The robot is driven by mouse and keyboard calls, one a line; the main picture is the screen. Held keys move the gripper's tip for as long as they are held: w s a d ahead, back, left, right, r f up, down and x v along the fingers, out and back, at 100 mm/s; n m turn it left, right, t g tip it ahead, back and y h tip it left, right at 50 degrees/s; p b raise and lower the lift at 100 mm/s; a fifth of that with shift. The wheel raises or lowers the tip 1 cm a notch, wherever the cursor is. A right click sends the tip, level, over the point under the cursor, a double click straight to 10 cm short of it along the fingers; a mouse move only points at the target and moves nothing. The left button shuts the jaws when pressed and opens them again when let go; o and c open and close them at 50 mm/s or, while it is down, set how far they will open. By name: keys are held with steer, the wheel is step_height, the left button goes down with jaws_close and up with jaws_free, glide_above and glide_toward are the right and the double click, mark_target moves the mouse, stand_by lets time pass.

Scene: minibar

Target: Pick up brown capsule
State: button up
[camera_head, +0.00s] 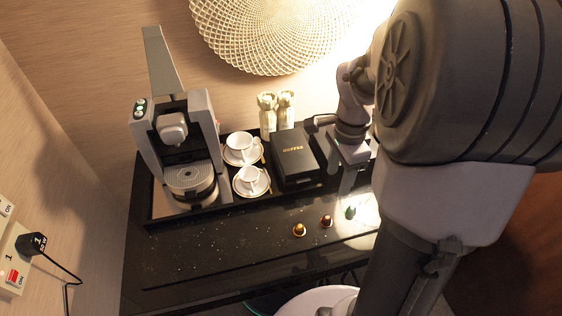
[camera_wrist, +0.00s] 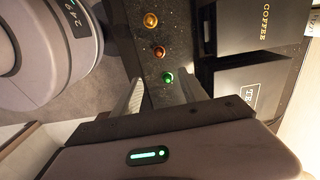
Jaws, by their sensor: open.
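The brown capsule (camera_head: 326,221) lies on the dark counter between a gold capsule (camera_head: 299,230) and a green capsule (camera_head: 349,212). In the wrist view the brown capsule (camera_wrist: 159,51) looks orange-brown and sits in the middle of the row. My gripper (camera_wrist: 162,80) is open and empty. In that view its fingers stand either side of the green capsule (camera_wrist: 168,77), with the brown one beyond the fingertips. In the head view my gripper (camera_head: 355,180) is above the counter, behind and right of the brown capsule. Its height over the counter is hard to tell.
A black coffee box (camera_head: 293,160) stands on the black tray (camera_head: 150,190) behind the capsules, left of my gripper. Two white cups on saucers (camera_head: 251,180) and a coffee machine (camera_head: 180,150) are further left. The front counter left of the capsules is clear.

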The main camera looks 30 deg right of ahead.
steer(key=b, duration=0.5)
glide_above(327, 218)
steer(key=f, duration=1.1)
steer(key=shift+d+f, duration=0.3)
steer(key=f, duration=0.2)
steer(key=f+b, duration=0.1)
steer(key=f, duration=0.1)
steer(key=f+b, duration=0.1)
steer(key=shift+w+a+f, duration=0.1)
steer(key=shift+a+f, duration=0.15)
steer(key=shift+f, duration=0.15)
steer(key=shift+r, duration=0.1)
jaws_close()
